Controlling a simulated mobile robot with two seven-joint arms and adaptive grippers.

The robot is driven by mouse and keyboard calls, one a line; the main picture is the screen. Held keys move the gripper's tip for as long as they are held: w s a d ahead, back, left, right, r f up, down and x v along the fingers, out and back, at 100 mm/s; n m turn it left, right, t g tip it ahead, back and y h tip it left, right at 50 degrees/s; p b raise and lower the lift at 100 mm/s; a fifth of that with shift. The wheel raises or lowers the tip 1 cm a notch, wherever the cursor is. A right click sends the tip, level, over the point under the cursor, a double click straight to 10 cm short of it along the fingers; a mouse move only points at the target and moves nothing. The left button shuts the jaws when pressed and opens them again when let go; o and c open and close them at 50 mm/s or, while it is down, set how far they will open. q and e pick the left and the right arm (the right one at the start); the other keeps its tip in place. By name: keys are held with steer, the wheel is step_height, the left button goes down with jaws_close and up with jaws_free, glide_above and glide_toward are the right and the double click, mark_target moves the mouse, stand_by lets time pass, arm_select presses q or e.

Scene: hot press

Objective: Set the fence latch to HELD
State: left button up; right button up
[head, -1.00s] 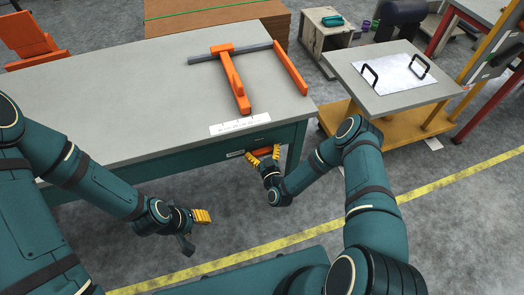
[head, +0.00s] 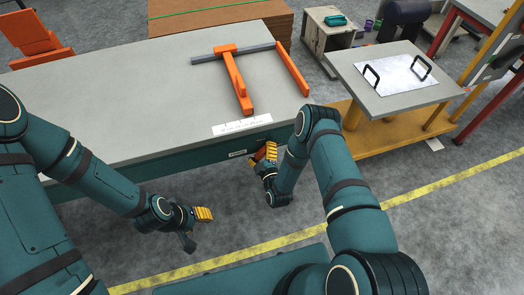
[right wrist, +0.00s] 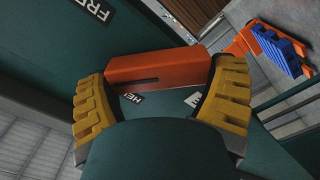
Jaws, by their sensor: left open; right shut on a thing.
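The orange fence latch (right wrist: 155,68) is a bar with a dark slot, on the green front of the bench. In the head view a small orange part of the latch (head: 259,154) shows beside my fingers. My right gripper (right wrist: 165,98) has its yellow fingers on both ends of the latch and is shut on it; it also shows in the head view (head: 264,158). A "HELD" label (right wrist: 131,98) is partly hidden below the latch, and a "FREE" label (right wrist: 92,8) is cut off at the top left. My left gripper (head: 203,214) is open and empty, away from the bench.
The grey bench top (head: 130,90) carries an orange fence (head: 238,80) on a grey rail, with a white scale strip (head: 242,125) near the front edge. A cart (head: 400,95) with a handled plate stands at the right. The floor before the bench is clear.

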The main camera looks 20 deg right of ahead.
steer(key=n, duration=0.4)
steer(key=shift+a+f+n, duration=0.2)
steer(key=shift+n, duration=0.1)
steer(key=shift+f+n+b, duration=0.15)
steer(key=shift+n+b, duration=0.2)
steer(key=shift+n, duration=1.25)
steer(key=o, duration=0.9)
steer(key=shift+s+d, duration=0.2)
steer(key=shift+s, duration=5.85)
